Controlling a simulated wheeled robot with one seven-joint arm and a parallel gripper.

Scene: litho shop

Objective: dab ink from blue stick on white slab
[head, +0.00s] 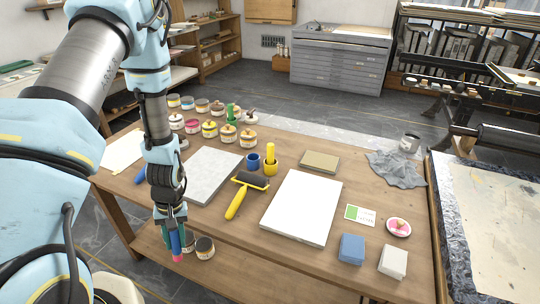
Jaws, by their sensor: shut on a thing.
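My gripper (172,228) hangs pointing down at the table's front left edge. It is shut on a blue stick (176,243), which points down and has a pinkish-red lower end. The fingers hide part of the stick. The white slab (302,206) lies flat on the table, well to the right of my gripper, and its top looks clean. A small blue cup (253,161) stands between the grey slab and the yellow cup, and no stick shows in it.
A grey slab (212,175) lies right of my gripper. A yellow-handled roller (238,200) lies between the slabs. A yellow cup with a yellow stick (270,163) stands behind the white slab. Several ink jars (209,130) line the back. Blue (352,248) and white (393,261) blocks sit front right.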

